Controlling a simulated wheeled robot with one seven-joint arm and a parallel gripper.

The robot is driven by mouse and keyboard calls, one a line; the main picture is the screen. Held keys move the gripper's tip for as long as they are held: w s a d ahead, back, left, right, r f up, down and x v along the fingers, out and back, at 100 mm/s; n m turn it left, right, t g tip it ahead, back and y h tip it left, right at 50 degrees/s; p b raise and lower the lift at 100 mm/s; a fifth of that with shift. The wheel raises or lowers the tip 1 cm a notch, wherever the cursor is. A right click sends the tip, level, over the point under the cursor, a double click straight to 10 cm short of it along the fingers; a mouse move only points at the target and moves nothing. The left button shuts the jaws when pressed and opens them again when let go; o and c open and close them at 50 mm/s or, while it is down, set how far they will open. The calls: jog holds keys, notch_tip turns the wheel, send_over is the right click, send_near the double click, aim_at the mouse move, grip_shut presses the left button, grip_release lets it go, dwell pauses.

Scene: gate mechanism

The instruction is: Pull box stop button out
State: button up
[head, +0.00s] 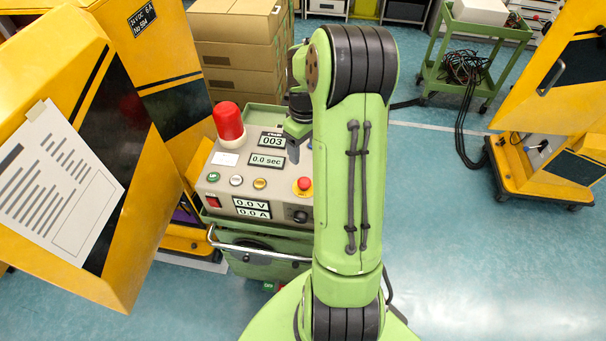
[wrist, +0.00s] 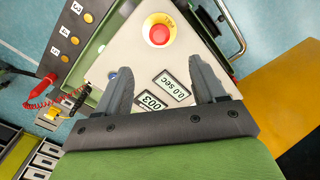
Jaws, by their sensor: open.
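The control box (head: 222,178) stands left of my arm in the head view, with a sloped panel. The red stop button (head: 304,184) sits on a yellow base at the panel's right, close beside my arm. In the wrist view the stop button (wrist: 159,34) is at the top middle, beyond the fingertips. My gripper (wrist: 158,78) is open and empty above the panel, its two fingers apart on either side of the displays. The fingers do not touch the button. In the head view my gripper (head: 297,130) is partly hidden by my arm.
A red lamp (head: 229,124) stands on the box's back left, and a metal handle bar (head: 262,252) runs along its front. A yellow gate cabinet (head: 50,120) is close on the left. Cardboard boxes (head: 240,50) stand behind. Floor at right (head: 470,250) is clear.

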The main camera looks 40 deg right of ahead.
aim_at(304, 181)
notch_tip(304, 181, down, 14)
jog(key=shift+d+r, duration=0.1)
jog(key=shift+r, duration=0.15)
jog(key=shift+c, duration=0.4)
